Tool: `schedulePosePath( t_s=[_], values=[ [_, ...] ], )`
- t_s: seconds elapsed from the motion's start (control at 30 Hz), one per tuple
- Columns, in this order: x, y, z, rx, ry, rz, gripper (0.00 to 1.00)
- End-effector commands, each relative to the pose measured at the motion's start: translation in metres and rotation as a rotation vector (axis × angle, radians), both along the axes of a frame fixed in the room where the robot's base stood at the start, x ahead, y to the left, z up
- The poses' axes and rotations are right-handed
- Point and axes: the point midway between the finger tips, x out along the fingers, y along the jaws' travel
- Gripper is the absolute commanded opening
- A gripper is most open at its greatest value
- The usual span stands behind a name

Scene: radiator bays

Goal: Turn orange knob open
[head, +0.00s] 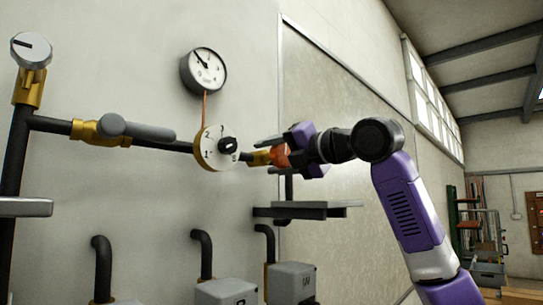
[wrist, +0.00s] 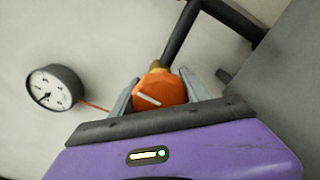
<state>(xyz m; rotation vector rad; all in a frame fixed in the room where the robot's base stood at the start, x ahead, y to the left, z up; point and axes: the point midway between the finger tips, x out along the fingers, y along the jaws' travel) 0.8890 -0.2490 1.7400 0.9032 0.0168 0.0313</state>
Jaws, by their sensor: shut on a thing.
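The orange knob (wrist: 161,90) sits at the end of a brass fitting on the dark pipe. It has a white bar mark on its face, tilted down to the right in the wrist view. In the head view the orange knob (head: 281,156) is partly hidden by my gripper. My gripper (head: 284,150) comes from the right and is shut on the knob. In the wrist view the fingers of my gripper (wrist: 160,95) lie on both sides of the knob.
A round dial with a black knob (head: 217,147) is just left on the same pipe. A pressure gauge (head: 204,71) hangs above it. A grey-handled valve (head: 136,129) is further left. A dark shelf (head: 300,211) juts out below my gripper. Grey boxes (head: 291,283) stand lower down.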

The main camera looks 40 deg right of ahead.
Motion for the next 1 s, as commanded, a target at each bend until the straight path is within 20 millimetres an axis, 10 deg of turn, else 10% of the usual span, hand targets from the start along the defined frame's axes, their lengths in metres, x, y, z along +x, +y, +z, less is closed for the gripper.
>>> schedulePosePath(
  t_s=[0.83,0.87,1.0],
  values=[
    [0.0009,0.0000,-0.0043,-0.134,0.005,0.001,0.14],
    [0.0008,-0.0001,-0.0044,-0.134,0.005,0.001,0.60],
    [0.0006,-0.0001,-0.0030,-0.134,0.002,0.000,0.76]
  ],
)
